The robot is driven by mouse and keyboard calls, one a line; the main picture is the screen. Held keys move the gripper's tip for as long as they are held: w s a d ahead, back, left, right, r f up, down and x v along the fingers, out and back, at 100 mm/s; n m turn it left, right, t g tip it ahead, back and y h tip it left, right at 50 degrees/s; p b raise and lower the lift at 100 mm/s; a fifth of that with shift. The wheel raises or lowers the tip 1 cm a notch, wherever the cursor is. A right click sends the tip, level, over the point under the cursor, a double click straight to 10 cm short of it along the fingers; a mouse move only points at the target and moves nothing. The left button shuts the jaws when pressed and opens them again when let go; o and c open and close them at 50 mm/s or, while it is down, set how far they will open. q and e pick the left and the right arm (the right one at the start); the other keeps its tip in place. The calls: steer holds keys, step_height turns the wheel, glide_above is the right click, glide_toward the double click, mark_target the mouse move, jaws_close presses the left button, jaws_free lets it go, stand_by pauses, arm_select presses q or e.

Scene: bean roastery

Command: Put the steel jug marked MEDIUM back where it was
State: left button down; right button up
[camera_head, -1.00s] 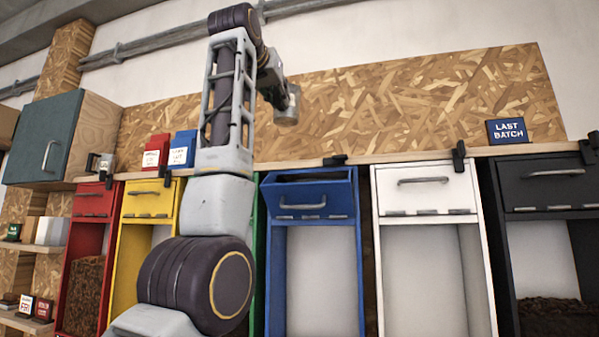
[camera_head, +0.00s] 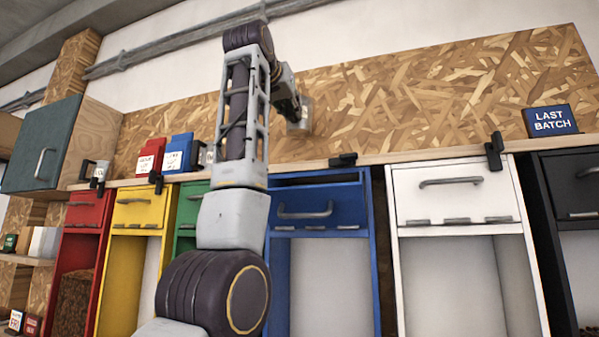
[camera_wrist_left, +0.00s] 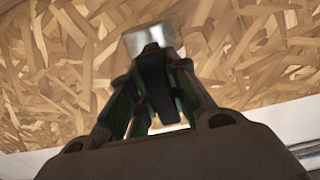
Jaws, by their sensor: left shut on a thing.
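A steel jug (camera_head: 305,113) hangs at the end of my raised left arm, in front of the chipboard panel and above the shelf; any marking on it is unreadable. My left gripper (camera_head: 295,108) is shut on it. In the left wrist view the blurred metal jug (camera_wrist_left: 150,41) shows just beyond the closed fingers (camera_wrist_left: 153,72), with chipboard behind. The gripper hides part of the jug. My right gripper is not in view.
The long wooden shelf (camera_head: 370,159) runs above coloured bins. A small jug (camera_head: 98,173) stands at its left end, and another metal object (camera_head: 203,155) shows beside the blue card (camera_head: 179,152). A red card (camera_head: 150,156) and a LAST BATCH sign (camera_head: 550,120) also stand there.

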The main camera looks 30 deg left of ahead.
mark_target(291, 130)
arm_select(q)
steer(key=shift+w+f, duration=0.15)
steer(key=shift+f, duration=2.95)
steer(key=shift+f, duration=0.15)
steer(key=shift+f, duration=1.7)
steer(key=shift+f, duration=0.2)
